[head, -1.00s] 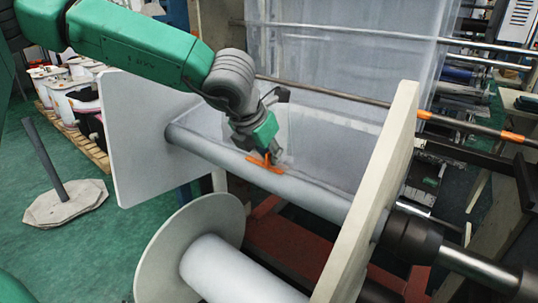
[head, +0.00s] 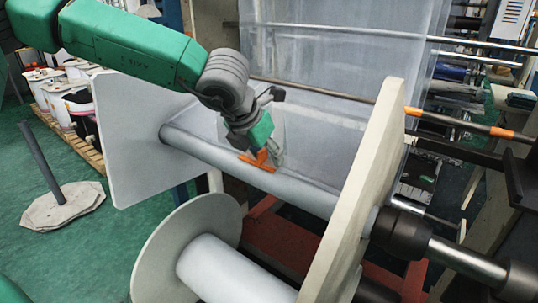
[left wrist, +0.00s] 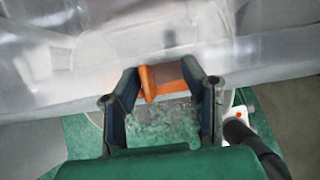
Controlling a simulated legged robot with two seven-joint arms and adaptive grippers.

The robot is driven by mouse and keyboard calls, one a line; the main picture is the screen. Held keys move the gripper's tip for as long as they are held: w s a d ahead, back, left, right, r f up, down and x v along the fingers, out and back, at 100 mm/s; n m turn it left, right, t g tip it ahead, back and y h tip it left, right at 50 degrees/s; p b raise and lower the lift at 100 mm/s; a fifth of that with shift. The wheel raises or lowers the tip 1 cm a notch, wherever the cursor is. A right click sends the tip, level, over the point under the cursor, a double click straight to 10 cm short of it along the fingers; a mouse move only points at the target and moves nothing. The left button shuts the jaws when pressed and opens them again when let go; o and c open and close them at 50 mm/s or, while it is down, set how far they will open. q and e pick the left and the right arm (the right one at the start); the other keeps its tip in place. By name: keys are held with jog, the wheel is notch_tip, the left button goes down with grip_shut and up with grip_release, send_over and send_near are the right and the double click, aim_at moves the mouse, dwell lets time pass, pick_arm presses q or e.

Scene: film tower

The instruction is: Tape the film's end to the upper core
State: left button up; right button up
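The upper core (head: 305,192) is a long grey roller between a white left flange (head: 130,140) and a cream right plate (head: 375,170). Clear film (head: 330,125) hangs down behind it and reaches the core. A short orange tape piece (head: 256,163) is on the core, one part of it standing up. My left gripper (head: 266,155) is right above the tape. In the left wrist view the gripper's fingers (left wrist: 162,85) stand apart, with the orange tape (left wrist: 172,78) between or just beyond the tips; contact is unclear. My right gripper is out of view.
A lower roller (head: 225,270) with a round flange (head: 180,240) stands in front. Metal bars (head: 300,90) cross behind the core. A post on a stone-like base (head: 62,205) and a pallet with buckets (head: 70,100) are at left on green floor.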

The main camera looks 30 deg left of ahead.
pick_arm(q)
jog(key=shift+a, duration=0.2)
jog(key=shift+s+r, duration=0.1)
jog(key=shift+r, duration=0.05)
jog(key=v, duration=1.1)
jog(key=shift+s+r, duration=0.1)
jog(key=shift+r, duration=0.05)
